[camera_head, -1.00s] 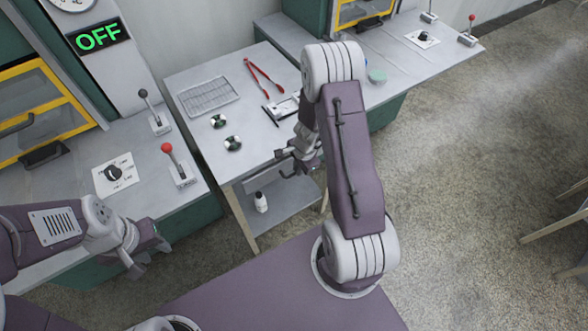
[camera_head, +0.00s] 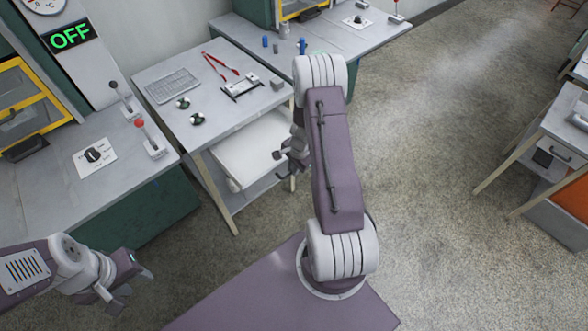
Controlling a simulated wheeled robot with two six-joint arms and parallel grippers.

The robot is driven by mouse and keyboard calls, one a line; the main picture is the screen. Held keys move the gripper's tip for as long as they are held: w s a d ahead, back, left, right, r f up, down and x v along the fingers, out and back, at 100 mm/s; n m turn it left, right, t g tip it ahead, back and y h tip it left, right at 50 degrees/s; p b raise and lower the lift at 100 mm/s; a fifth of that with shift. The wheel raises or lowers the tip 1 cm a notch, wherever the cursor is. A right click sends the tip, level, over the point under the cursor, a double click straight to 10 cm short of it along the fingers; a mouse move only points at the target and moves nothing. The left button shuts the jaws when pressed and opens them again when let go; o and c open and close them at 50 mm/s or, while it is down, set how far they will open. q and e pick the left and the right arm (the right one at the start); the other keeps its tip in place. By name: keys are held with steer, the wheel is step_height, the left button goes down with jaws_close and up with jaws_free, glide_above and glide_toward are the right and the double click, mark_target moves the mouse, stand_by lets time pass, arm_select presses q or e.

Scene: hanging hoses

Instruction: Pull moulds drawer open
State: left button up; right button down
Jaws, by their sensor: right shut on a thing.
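A white drawer (camera_head: 245,152) stands pulled out from under the middle steel table (camera_head: 215,115). Its pale inside shows, and I make out nothing lying in it. No label is readable. My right gripper (camera_head: 281,157) is at the drawer's front right side, shut on what seems to be its handle; the jaws and handle are partly hidden by my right arm. My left gripper (camera_head: 128,288) is low at the left, its fingers apart and empty, away from the drawer.
On the table lie a wire rack (camera_head: 172,86), red tongs (camera_head: 220,66), two small round metal pieces and a black-and-white tool (camera_head: 241,87). A counter with levers (camera_head: 150,138) stands left, beneath an OFF display (camera_head: 70,36). Another table (camera_head: 560,125) stands right. Floor between is open.

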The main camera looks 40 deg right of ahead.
steer(key=shift+s, duration=0.15)
steer(key=c, duration=1.5)
jaws_free()
steer(key=r+p, duration=0.1)
steer(key=r, duration=0.2)
steer(key=s+r+p, duration=0.1)
steer(key=r, duration=0.5)
steer(key=shift+s+d+p, duration=0.1)
steer(key=shift+s+p, duration=0.2)
steer(key=shift+p, duration=0.1)
